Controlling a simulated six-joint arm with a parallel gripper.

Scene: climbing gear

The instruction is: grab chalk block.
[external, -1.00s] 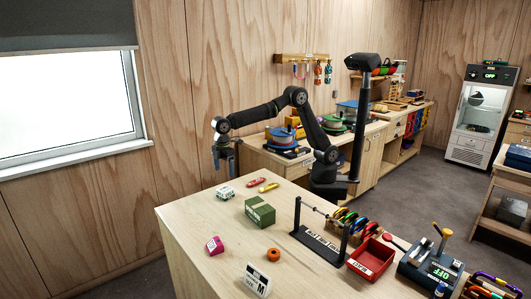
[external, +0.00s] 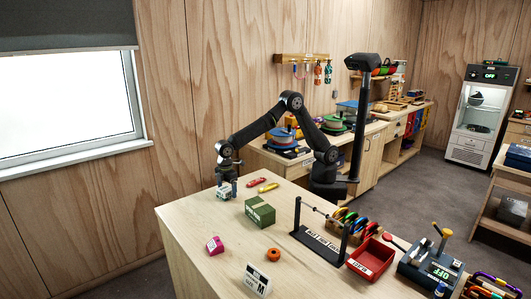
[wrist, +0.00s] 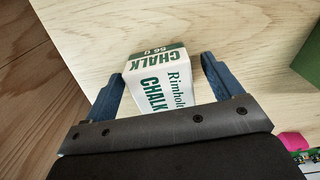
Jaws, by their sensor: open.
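The chalk block (external: 224,194) is a small white box with green lettering. It sits at the far left corner of the wooden table. In the wrist view the chalk block (wrist: 160,82) lies between the two blue fingers of my gripper (wrist: 160,75). The fingers are open, one on each side, with a gap showing at the right finger; the left finger is close to the box. In the external view my gripper (external: 228,187) is down at the block and partly covers it.
Red (external: 255,181) and yellow (external: 269,187) pieces lie just right of the block, with a green box (external: 260,212) nearer the camera. A pink item (external: 215,245) and an orange roll (external: 273,254) lie farther forward. The table's left edge is close to the block.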

